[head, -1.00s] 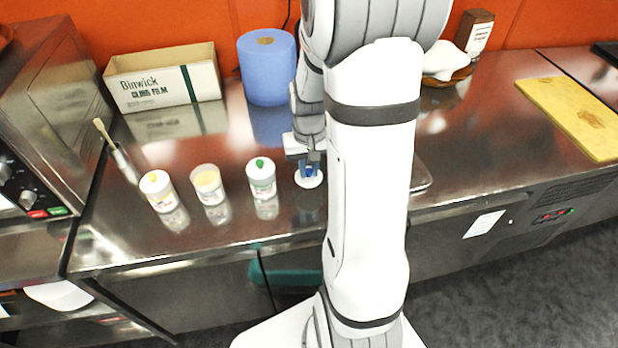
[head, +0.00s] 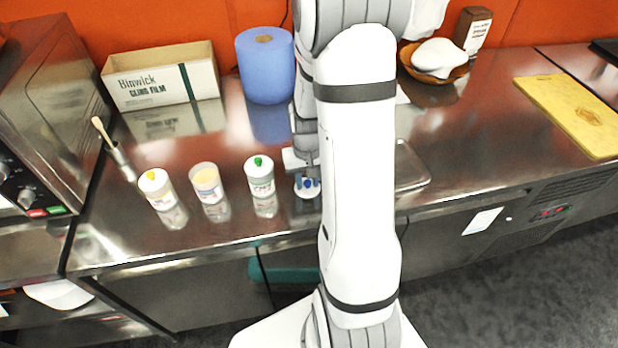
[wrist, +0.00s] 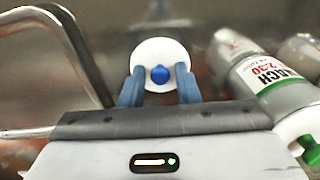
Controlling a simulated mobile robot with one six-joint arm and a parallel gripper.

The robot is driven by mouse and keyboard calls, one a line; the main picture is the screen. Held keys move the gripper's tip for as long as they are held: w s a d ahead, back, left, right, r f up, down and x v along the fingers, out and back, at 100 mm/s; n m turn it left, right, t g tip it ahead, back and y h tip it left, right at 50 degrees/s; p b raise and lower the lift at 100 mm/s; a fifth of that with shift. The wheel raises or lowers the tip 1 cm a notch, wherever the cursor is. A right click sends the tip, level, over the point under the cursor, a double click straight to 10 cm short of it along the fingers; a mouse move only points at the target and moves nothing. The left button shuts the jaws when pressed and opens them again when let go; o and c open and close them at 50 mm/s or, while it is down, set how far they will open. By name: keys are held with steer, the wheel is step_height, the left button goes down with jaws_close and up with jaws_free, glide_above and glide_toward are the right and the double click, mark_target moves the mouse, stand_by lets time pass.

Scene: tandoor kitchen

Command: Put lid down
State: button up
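The white lid (head: 304,194) with a blue knob is at the counter's front, right of the jars; it appears to rest flat on the steel. In the wrist view the lid (wrist: 148,50) lies just beyond my fingertips, its knob between them. My gripper (wrist: 160,86) is open, with a gap on both sides of the knob; in the head view my gripper (head: 306,178) is over the lid, partly hidden by my arm. The middle jar (head: 208,185) has no lid and shows yellowish contents.
A green-knobbed jar (head: 260,178) stands close left of the lid, a yellow-knobbed jar (head: 159,190) farther left. A metal tray (head: 412,167) lies to the right, partly behind my arm. A blue roll (head: 266,70) and cling film box (head: 163,82) stand behind.

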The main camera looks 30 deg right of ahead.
mark_target(307, 182)
steer(key=shift+o, duration=0.9)
steer(key=shift+r, duration=0.25)
step_height(307, 182, up, 12)
steer(key=s+a+r+n+t, duration=0.3)
steer(key=s+a+r, duration=0.5)
steer(key=s+a, duration=0.3)
steer(key=shift+s+a, duration=0.4)
steer(key=shift+s, duration=0.4)
